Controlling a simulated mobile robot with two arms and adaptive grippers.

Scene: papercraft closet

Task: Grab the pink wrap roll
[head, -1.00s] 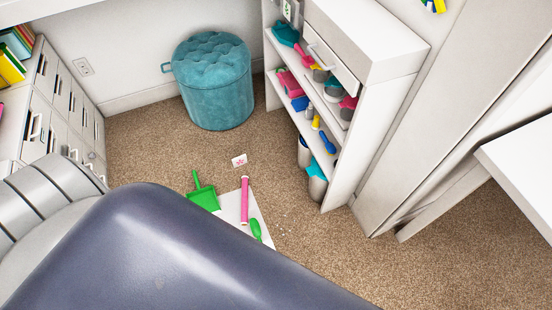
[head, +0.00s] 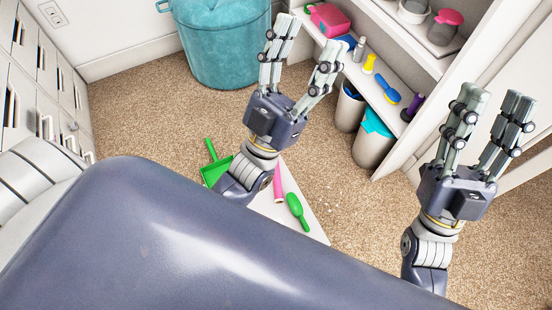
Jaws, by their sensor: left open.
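The pink wrap roll (head: 279,188) lies on the carpeted floor area, on or beside a white sheet (head: 312,224). Only its near end shows; my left wrist and hand hide the rest. My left gripper (head: 304,44) is open and empty, its fingers spread and pointing up the picture, above the roll in view and not touching it. My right gripper (head: 494,108) is open and empty at the right, in front of the lower shelf unit and floor, well apart from the roll.
A green dustpan (head: 214,170) lies left of the roll and a green brush (head: 297,210) right of it. A white shelf unit (head: 408,150) with bins and craft items stands at the right. Carpet (head: 140,115) is clear at left.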

